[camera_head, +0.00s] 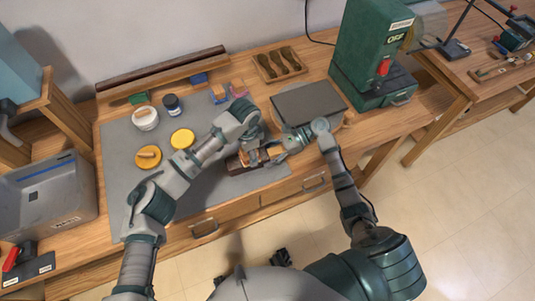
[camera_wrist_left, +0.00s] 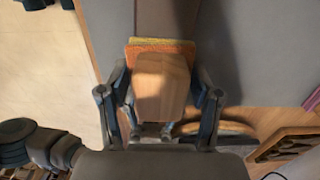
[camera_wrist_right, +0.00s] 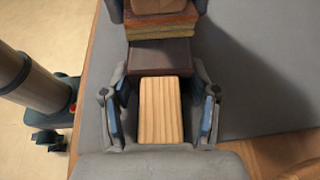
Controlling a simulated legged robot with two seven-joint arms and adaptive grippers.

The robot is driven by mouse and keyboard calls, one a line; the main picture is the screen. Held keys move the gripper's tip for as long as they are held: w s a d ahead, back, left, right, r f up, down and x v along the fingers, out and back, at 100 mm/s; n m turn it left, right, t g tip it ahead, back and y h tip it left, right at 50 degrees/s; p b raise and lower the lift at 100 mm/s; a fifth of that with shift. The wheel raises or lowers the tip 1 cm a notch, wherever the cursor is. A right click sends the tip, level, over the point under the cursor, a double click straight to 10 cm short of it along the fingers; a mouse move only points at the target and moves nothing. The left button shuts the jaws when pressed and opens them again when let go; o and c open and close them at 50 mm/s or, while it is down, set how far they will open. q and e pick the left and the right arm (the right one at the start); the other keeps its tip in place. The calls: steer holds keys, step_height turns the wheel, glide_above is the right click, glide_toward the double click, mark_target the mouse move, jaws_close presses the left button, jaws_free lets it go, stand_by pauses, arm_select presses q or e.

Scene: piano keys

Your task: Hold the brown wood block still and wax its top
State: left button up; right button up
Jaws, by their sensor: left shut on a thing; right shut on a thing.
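The dark brown wood block (camera_head: 235,165) lies near the front of the grey mat, partly hidden by my grippers. It also shows in the right wrist view (camera_wrist_right: 160,53). My right gripper (camera_head: 271,153) is shut on a pale, striped wood part (camera_wrist_right: 160,110) at the block's near end; whether the two are one piece is not clear. My left gripper (camera_head: 246,153) is shut on the tan wooden handle (camera_wrist_left: 162,88) of an applicator with an orange and yellow layered pad (camera_wrist_left: 160,45). In the right wrist view the pad is over the block's far part; contact cannot be told.
A white jar (camera_head: 145,118), a dark jar (camera_head: 172,104) and two yellow round pieces (camera_head: 148,157) (camera_head: 182,138) stand left on the mat (camera_head: 122,190). A dark-topped box (camera_head: 308,101) is close to my right gripper. A spoon tray (camera_head: 265,72) and green machine (camera_head: 363,45) stand behind.

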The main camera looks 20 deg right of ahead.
mark_target(232, 163)
arm_select(q)
steer(key=shift+w+a+f, duration=0.1)
steer(key=shift+a, duration=1.5)
steer(key=shift+w+a+f, duration=0.1)
steer(key=shift+a, duration=1.5)
steer(key=shift+r, duration=0.1)
steer(key=shift+d, duration=0.1)
